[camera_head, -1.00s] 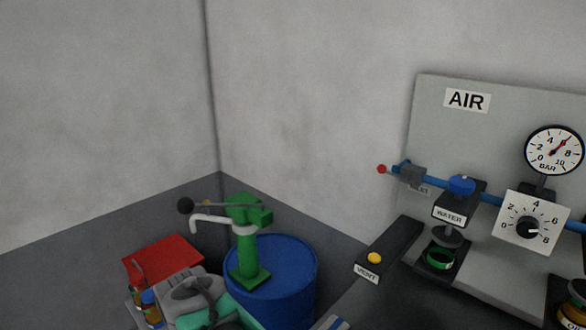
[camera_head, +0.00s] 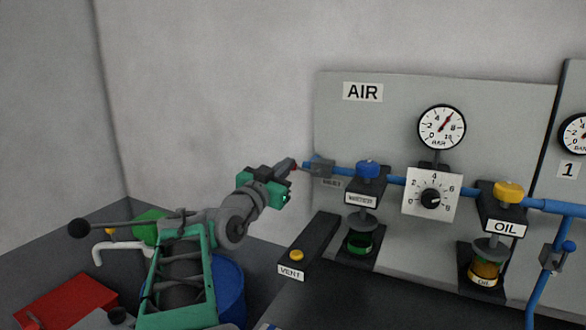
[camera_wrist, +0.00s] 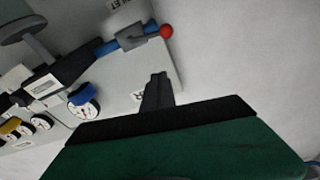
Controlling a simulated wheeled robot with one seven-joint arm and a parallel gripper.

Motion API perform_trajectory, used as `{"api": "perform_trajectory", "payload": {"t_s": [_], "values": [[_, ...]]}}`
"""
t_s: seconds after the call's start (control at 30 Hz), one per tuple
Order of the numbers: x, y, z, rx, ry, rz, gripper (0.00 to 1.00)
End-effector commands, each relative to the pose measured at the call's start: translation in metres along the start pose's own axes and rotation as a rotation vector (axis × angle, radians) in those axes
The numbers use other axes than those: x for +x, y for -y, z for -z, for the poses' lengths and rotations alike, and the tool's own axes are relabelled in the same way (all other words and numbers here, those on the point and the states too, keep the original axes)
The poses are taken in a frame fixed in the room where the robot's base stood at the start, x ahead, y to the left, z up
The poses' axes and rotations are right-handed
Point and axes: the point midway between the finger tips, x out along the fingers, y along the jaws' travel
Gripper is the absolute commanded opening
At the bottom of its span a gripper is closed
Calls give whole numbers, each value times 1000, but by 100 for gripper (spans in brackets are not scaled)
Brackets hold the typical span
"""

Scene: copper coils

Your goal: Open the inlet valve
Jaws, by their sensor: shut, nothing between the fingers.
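The inlet valve is a grey block (camera_head: 322,168) on the left end of the blue air pipe, with a partly legible label (camera_head: 331,184) below it. A small red ball sits at its left end, mostly hidden behind my fingertips in the head view. In the wrist view the grey valve block (camera_wrist: 130,37) and red ball (camera_wrist: 166,31) show clearly, with blue parts on both sides of the block. My gripper (camera_head: 291,165) is shut and empty, just left of the valve. In the wrist view its fingertips (camera_wrist: 157,78) point toward the ball, apart from it in the picture.
The AIR panel (camera_head: 390,125) carries a pressure gauge (camera_head: 441,127), a dial (camera_head: 431,198), a blue-topped water unit (camera_head: 368,170) and a yellow-topped oil unit (camera_head: 508,192). A VENT box (camera_head: 309,245) with a yellow button stands below. A blue drum (camera_head: 231,290) is behind my arm.

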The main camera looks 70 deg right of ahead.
Motion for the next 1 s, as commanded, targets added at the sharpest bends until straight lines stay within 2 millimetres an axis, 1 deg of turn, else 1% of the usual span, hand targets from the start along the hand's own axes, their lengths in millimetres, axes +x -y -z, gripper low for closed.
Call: {"api": "perform_trajectory", "payload": {"t_s": [0.13, 0.43, 0.5, 0.63, 0.77, 1.0], "values": [[28, -1, 3, -4, 2, -5, 0], [94, -1, 2, -4, 4, -3, 0], [88, 1, -15, -7, 9, 1, 0], [81, 1, -31, -5, 6, 2, 0], [78, 0, -38, -3, 4, 1, 0], [77, 0, -39, -3, 4, 1, 0]]}}
